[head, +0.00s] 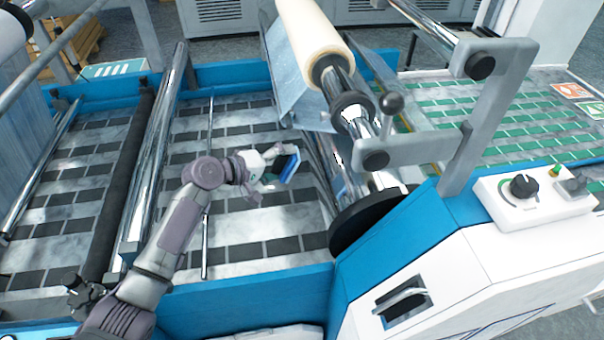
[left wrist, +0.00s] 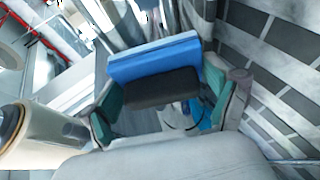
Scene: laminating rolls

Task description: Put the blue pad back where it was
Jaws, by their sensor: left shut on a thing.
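The blue pad (head: 288,167) is in my left gripper (head: 274,168), above the checkered bed of the machine, left of the large roll's shaft. In the head view the pad is small and tilted, with a blue face and a dark edge. In the left wrist view the blue pad (left wrist: 155,58) has a blue block with a black part on its near side. The teal-padded fingers of my left gripper (left wrist: 162,105) stand on either side of the black part. My right gripper is not in view.
A large film roll (head: 315,40) on a metal shaft stands right of the gripper, with a black disc (head: 370,220) below. A chrome roller (head: 160,150) runs on the left. The blue front rail (head: 250,300) edges the bed. A control box (head: 530,198) sits at the right.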

